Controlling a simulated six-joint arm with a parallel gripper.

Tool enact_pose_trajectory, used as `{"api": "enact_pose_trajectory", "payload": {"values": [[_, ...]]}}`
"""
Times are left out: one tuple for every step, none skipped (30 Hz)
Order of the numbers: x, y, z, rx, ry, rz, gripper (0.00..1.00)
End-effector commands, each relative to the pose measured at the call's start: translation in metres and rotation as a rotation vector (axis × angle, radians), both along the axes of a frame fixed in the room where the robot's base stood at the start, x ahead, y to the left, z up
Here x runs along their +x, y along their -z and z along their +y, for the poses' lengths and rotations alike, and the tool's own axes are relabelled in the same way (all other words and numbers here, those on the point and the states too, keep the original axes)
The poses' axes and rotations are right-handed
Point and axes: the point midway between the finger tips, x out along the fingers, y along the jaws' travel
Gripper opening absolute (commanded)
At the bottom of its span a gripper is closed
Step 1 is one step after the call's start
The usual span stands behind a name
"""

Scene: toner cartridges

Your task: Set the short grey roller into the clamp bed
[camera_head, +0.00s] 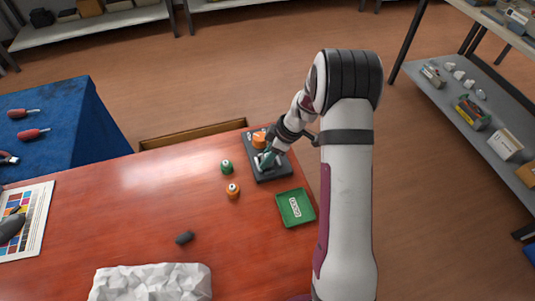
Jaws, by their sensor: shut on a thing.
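The clamp bed (272,174) is a dark grey plate near the table's far right corner, with an orange part (259,138) at its far end. My gripper (266,160) is over the middle of the bed, pointing down. It is shut on a small pale grey piece (257,160), which looks like the short grey roller. The fingers and wrist hide most of it, and I cannot tell if it touches the bed. A separate dark grey, short cylinder-like piece (184,237) lies on the table toward the front.
A green spool (226,167) and an orange spool (232,190) stand left of the bed. A green tray (296,208) lies in front of it. Crumpled white material (152,283) is at the front edge, a colour chart (35,210) at far left. The table's middle left is clear.

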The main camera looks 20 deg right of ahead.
Motion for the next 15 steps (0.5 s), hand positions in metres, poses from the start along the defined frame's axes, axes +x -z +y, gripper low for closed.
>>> {"api": "enact_pose_trajectory", "payload": {"values": [[0.0, 0.0006, 0.0, 0.0, 0.0, 0.0, 0.0], [0.0001, 0.0008, -0.0001, 0.0, 0.0, 0.0, 0.0], [0.0001, 0.0007, 0.0, 0.0, 0.0, 0.0, 0.0], [0.0001, 0.0007, 0.0, 0.0, 0.0, 0.0, 0.0], [0.0001, 0.0007, 0.0, 0.0, 0.0, 0.0, 0.0], [0.0001, 0.0007, 0.0, 0.0, -0.001, 0.0, 0.0], [0.0001, 0.0008, -0.0001, 0.0, -0.001, 0.0, 0.0], [0.0001, 0.0006, 0.0, -0.001, -0.001, -0.001, 0.0], [0.0001, 0.0006, 0.0, -0.001, -0.001, -0.001, 0.0], [0.0002, 0.0006, -0.0001, -0.001, -0.001, -0.001, 0.48], [0.0001, 0.0006, 0.0, -0.001, -0.001, -0.001, 0.53], [0.0001, 0.0006, 0.0, 0.0, -0.001, 0.0, 0.61], [0.0, 0.0007, 0.0001, 0.0, -0.001, 0.0, 0.66], [-0.0001, 0.0009, 0.0001, 0.0, -0.001, 0.0, 0.71], [-0.0002, 0.0009, 0.0002, 0.0, 0.0, 0.001, 0.78]]}}
